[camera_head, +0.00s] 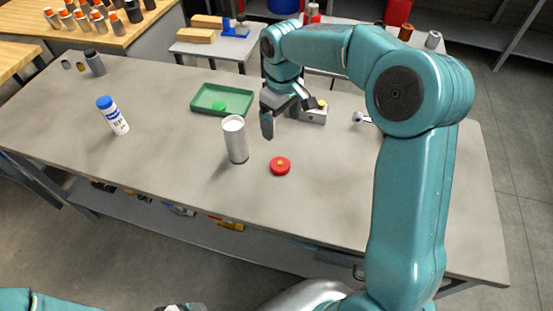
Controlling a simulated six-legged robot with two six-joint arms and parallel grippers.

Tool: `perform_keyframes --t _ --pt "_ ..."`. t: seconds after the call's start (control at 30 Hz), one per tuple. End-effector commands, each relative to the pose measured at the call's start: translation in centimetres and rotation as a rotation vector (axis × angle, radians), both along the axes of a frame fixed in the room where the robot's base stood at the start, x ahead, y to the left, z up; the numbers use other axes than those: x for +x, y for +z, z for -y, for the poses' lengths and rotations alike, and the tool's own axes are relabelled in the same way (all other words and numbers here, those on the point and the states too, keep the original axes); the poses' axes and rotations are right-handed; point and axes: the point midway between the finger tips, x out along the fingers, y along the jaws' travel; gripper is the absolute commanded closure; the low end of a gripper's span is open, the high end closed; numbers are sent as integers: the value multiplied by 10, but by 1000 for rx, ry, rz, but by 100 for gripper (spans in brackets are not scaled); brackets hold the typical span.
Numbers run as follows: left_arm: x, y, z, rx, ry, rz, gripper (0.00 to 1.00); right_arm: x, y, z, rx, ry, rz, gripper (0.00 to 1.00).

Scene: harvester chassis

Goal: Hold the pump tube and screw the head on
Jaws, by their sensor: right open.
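The pump tube (236,142) is a grey-white cylinder standing upright near the middle of the table. A round red cap (280,167), which looks like the head, lies flat on the table to the right of the tube's base, apart from it. My right gripper (287,110) is open and empty, above the table to the upper right of the tube and touching neither tube nor cap. At the bottom edge, a small dark tip (182,307) seems to be my left gripper; it is mostly cut off, and its jaws cannot be made out.
A green tray (203,108) with a bright green round piece sits behind the tube. A grey block with a yellow knob (314,113) is behind my right gripper.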

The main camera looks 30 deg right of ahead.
Motion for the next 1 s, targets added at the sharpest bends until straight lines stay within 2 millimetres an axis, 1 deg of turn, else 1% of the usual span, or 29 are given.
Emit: perform_keyframes --t 0.23,0.33,0.37,0.6,0.73,0.83,1.0 --pt "0 0 0 0 1 0 14 -7 0 0 0 -1 0 7" --pt "0 0 0 0 1 0 14 -8 -8 0 0 -1 -2 7" --pt "0 1 0 0 1 0 14 -8 -12 0 0 -1 -2 7" --pt "0 5 0 0 1 0 14 -7 -64 0 1 0 -5 7" --pt "0 7 0 0 1 0 14 -5 -89 -1 1 0 -4 7" --pt "0 9 0 0 1 0 14 -4 -103 0 0 -1 -3 7" --pt "0 9 0 0 1 0 14 -2 -111 -1 1 -1 0 7"
